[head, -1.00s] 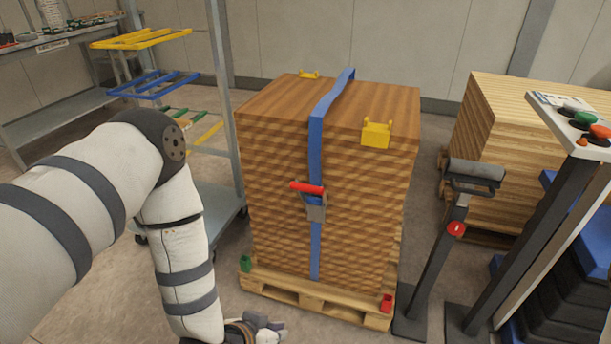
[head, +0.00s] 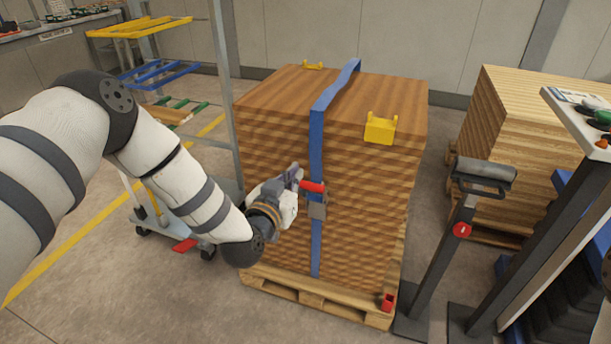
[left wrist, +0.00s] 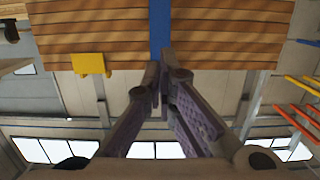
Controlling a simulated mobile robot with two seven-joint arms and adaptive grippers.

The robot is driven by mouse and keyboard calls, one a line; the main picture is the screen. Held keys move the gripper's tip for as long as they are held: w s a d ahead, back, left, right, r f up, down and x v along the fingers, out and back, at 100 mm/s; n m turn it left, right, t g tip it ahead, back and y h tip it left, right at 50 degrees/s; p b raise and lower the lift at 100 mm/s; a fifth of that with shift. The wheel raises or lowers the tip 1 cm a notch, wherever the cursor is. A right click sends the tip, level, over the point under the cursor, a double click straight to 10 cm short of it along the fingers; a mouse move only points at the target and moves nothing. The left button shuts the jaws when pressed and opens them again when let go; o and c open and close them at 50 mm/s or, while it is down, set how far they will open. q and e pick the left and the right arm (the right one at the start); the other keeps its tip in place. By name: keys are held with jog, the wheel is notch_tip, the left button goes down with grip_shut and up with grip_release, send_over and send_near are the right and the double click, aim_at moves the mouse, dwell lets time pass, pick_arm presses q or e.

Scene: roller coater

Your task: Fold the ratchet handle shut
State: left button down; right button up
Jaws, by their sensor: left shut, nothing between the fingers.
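The ratchet (head: 317,209) is a grey metal buckle on the blue strap (head: 317,145), on the front of the wood stack. Its handle (head: 313,187) has a red grip, which shows above the grey body. How far it stands out from the stack is hard to tell. My left gripper (head: 297,170) is shut and empty, just up and left of the red grip. Whether it touches the grip I cannot tell. In the left wrist view the closed fingers (left wrist: 161,76) point toward the blue strap (left wrist: 159,28); the ratchet does not show there. My right gripper is out of view.
The wood stack (head: 265,150) stands on a pallet (head: 290,290). Yellow corner protectors (head: 380,128) sit on its top edges. A post with a red button (head: 461,230) and a control stand (head: 540,240) are at right. A rack cart (head: 225,90) stands at left.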

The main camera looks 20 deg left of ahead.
pick_arm(q)
jog(key=b, duration=0.2)
send_over(306, 184)
jog(key=w, duration=0.2)
jog(key=shift+s+f, duration=0.2)
jog(key=shift+f, duration=0.8)
jog(key=shift+s+f, duration=0.8)
jog(key=shift+f, duration=0.2)
jog(key=shift+s+f, duration=0.25)
jog(key=shift+f, duration=0.2)
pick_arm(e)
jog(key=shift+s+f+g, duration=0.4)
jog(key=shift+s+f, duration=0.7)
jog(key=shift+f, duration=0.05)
pick_arm(q)
jog(key=shift+f, duration=0.1)
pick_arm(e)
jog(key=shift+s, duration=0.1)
